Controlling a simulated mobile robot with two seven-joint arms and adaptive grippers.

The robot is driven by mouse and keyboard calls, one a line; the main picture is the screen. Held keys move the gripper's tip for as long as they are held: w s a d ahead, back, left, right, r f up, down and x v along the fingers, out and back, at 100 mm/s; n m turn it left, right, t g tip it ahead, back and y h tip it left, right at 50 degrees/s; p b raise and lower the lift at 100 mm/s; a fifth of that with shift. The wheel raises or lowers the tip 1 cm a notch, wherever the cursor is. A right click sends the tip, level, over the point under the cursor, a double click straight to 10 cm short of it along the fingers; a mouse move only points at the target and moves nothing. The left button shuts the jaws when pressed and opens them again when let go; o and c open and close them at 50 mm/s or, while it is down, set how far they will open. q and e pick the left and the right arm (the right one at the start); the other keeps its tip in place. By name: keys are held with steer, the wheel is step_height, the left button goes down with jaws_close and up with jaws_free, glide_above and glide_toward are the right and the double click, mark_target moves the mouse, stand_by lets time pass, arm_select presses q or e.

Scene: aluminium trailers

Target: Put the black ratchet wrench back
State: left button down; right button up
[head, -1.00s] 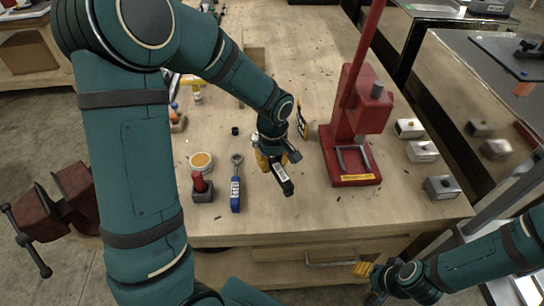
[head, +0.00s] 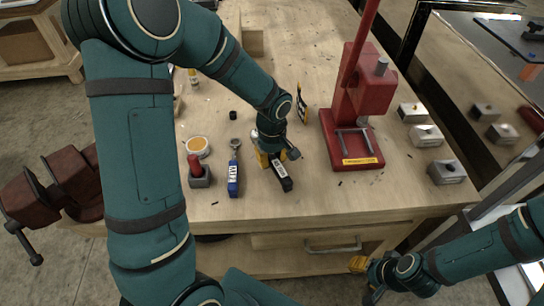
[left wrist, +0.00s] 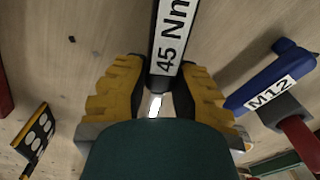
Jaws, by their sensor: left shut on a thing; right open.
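The black ratchet wrench (head: 281,174) carries a white label, which reads "45 Nm" in the left wrist view (left wrist: 172,45). My left gripper (head: 272,157) is shut on it, with yellow finger pads (left wrist: 158,100) on either side. The wrench is at or just above the workbench top; I cannot tell if it touches. Its gripped part is hidden by the gripper. A blue wrench (head: 233,177) labelled "M12" in the left wrist view (left wrist: 265,80) lies to its left. My right gripper (head: 363,276) is open and empty at the lower right, in front of the bench.
A red-handled tool on a grey block (head: 199,172) and an orange-topped round tin (head: 198,146) are left of the blue wrench. A red press (head: 352,115) stands to the right, with metal blocks (head: 428,135) beyond it. A red vise (head: 55,185) is at the left edge.

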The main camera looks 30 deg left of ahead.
mark_target(272, 156)
arm_select(q)
steer(key=shift+f+b, duration=0.6)
steer(key=c, duration=0.8)
jaws_free()
step_height(272, 156, up, 12)
steer(key=shift+r, duration=0.1)
